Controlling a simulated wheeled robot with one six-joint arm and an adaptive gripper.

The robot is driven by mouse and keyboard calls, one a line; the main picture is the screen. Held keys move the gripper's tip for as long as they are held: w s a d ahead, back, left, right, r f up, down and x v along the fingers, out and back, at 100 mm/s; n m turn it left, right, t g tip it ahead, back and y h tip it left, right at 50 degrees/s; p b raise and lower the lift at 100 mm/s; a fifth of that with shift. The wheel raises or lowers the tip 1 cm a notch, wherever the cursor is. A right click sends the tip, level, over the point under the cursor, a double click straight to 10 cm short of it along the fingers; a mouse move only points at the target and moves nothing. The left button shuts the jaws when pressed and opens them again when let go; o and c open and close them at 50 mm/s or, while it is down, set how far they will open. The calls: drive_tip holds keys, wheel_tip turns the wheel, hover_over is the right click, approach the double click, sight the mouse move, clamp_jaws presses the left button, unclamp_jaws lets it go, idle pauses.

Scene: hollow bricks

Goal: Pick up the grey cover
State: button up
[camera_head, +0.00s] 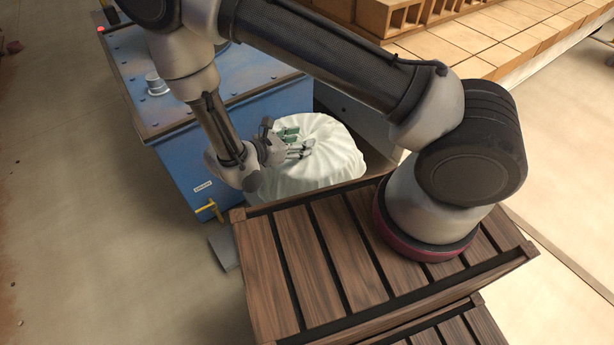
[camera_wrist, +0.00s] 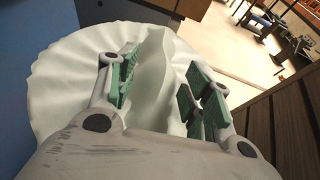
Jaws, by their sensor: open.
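The cover (camera_head: 325,150) is a pale, whitish draped cloth with folds, lying over something rounded between the blue box and my slatted base. In the wrist view the cover (camera_wrist: 70,85) fills much of the middle and left, with a raised fold running between my fingers. My gripper (camera_head: 298,141) is over the cover's upper left part in the head view. In the wrist view my gripper (camera_wrist: 160,85) is open, with green finger pads on either side of the fold. I cannot tell whether the pads touch the cloth. What lies under the cover is hidden.
A blue box (camera_head: 230,135) with a grey cup-like piece (camera_head: 156,84) on top stands close at the left of the cover. A ledge with hollow bricks (camera_head: 390,15) is behind at the upper right. Open floor (camera_head: 90,230) lies at the left.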

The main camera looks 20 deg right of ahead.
sight(309, 138)
drive_tip(key=x, duration=0.4)
clamp_jaws()
